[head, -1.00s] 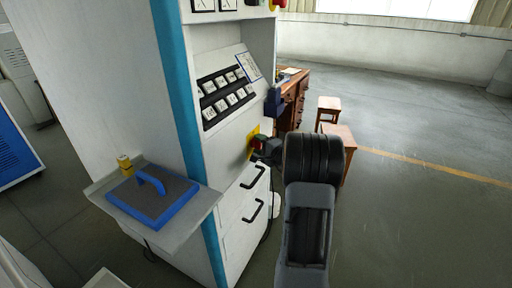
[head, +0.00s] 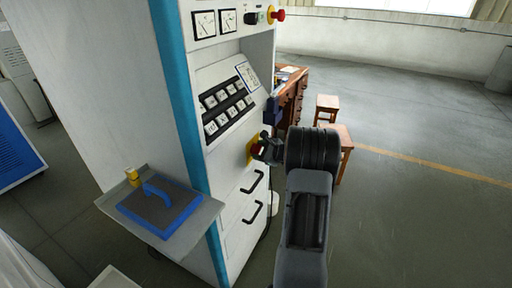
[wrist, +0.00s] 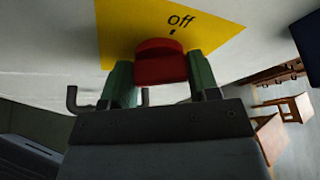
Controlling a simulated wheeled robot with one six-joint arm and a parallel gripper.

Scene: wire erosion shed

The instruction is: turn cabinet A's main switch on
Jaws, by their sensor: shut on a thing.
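The main switch is a red knob (wrist: 160,62) on a yellow plate (wrist: 215,40) marked "off" with a short black tick under the word. In the wrist view the knob sits just below that tick. My gripper (wrist: 161,80) has its two green fingers on either side of the knob and is shut on it. In the head view my gripper (head: 264,148) reaches the yellow plate (head: 252,150) on the front of the cabinet (head: 230,155), and it hides part of the knob. No "on" marking shows.
Black drawer handles (head: 252,182) lie below the switch. Push buttons (head: 228,108), meters and a red knob (head: 278,14) are above. A shelf (head: 190,235) with a blue-framed pad juts out at the left. A wooden desk and stools (head: 327,105) stand behind; open floor lies right.

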